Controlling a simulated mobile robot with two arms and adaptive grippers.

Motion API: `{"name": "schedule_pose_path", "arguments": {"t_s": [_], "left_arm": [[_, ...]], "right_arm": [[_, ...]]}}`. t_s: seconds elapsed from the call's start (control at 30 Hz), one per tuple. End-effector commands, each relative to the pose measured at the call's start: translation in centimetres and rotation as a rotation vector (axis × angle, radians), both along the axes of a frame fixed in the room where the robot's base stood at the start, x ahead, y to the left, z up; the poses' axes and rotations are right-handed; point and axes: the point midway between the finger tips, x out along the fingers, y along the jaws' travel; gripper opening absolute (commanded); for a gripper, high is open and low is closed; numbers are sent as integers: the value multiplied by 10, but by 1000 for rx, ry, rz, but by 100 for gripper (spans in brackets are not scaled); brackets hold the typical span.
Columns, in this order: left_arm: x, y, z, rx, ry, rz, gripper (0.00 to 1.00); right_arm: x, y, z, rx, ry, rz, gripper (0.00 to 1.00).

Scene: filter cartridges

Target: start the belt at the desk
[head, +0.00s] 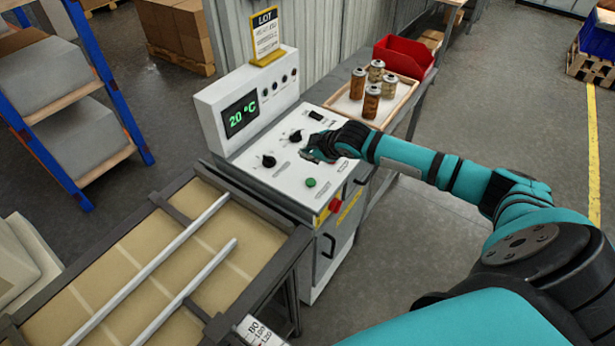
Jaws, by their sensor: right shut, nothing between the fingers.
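The control desk (287,173) is a white console with a green "20 °C" display (241,116), two black knobs, a green button (311,183) and a red stop button (335,205) at its front edge. My right gripper (306,156) is shut and empty, low over the sloped panel, just beyond the green button and right of the knobs. I cannot tell whether it touches the panel. The belt (128,252), tan with pale rails above it, lies at the lower left beside the desk. My left gripper is not in view.
A tray (345,107) with several filter cartridges (371,101) and a red bin (404,57) stand on a bench right of the desk. A yellow lot sign (265,36) tops the desk. A blue rack (84,62) stands at left.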

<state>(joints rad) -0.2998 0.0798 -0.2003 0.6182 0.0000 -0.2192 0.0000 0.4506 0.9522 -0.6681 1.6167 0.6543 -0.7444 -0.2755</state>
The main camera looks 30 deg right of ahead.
Motion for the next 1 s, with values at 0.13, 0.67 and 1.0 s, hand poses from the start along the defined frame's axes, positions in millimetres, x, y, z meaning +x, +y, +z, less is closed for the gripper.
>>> {"name": "schedule_pose_path", "arguments": {"t_s": [0.13, 0.67, 1.0], "left_arm": [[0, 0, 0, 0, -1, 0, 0], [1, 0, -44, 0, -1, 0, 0], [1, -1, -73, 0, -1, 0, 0]], "right_arm": [[0, 0, 0, 0, 0, 0, 0], [0, 0, -47, 0, 1, 1, 0], [0, 0, -84, 0, 1, 1, 0]]}}
